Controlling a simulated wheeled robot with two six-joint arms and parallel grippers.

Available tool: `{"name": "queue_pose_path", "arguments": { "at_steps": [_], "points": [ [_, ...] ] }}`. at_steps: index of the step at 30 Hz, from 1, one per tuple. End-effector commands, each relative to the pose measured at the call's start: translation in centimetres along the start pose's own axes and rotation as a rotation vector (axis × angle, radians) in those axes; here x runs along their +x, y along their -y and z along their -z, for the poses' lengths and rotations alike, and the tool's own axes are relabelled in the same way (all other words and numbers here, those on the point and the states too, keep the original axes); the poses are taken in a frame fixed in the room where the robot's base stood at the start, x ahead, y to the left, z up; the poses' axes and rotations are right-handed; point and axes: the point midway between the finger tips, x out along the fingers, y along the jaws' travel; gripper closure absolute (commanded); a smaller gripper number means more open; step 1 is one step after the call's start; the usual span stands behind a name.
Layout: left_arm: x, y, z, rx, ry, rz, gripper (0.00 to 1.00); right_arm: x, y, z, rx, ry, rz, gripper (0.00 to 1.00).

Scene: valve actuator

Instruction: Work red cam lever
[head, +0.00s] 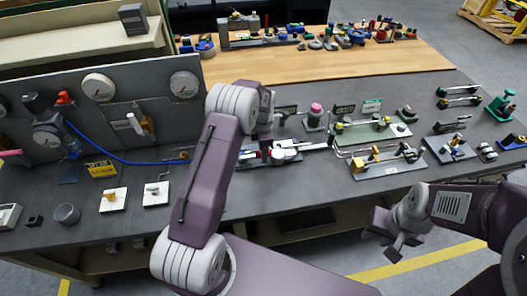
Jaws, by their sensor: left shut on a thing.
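My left arm reaches up over the bench and bends down at the wrist. My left gripper (266,147) is low over a small grey and white clamp fixture (288,150) in the middle of the bench. It is shut on a small part there, which appears to be the red cam lever. Only a little red shows beside the fingers, and the wrist and fingers hide most of the lever. My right gripper (388,232) hangs in front of the bench's front edge, at the right, away from the fixture. Its finger gap is not clear.
Around the fixture stand a pink-topped knob (315,112), a green-based fixture (372,132) and a brass-blocked fixture (385,162). A grey gauge panel (100,115) stands at the left, with a blue hose (110,155) before it. The bench front (300,195) is mostly clear.

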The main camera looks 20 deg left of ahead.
Motion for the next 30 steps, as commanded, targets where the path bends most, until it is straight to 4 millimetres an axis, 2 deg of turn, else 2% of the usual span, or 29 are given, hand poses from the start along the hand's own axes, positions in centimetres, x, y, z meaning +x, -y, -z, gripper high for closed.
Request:
{"name": "queue_pose_path", "arguments": {
  "at_steps": [8,9,11,19,22,30],
  "points": [
    [-0.4,-0.4,-0.1,-0.008,0.008,-0.012,1.0,-0.1,0.0,0.0,0.0,0.0,0.0,0.64],
    [-0.4,-0.4,-0.2,-0.008,0.008,-0.012,0.67,-0.1,0.0,0.0,0.0,0.0,0.0,0.64],
    [-0.4,-0.4,-0.1,-0.007,0.008,-0.011,0.51,-0.1,0.0,0.0,0.0,0.0,0.0,0.64],
    [-0.2,-0.2,-0.1,-0.005,0.004,-0.005,0.51,0.0,0.0,0.0,0.0,0.0,0.0,0.64],
    [-0.7,-0.2,-0.1,-0.005,0.005,-0.008,0.51,0.2,0.0,0.0,0.0,0.0,0.0,0.64],
    [-6.4,-0.3,-0.1,-0.005,0.007,-0.011,0.51,1.5,0.0,-0.1,0.0,0.0,0.0,0.64]
  ]
}}
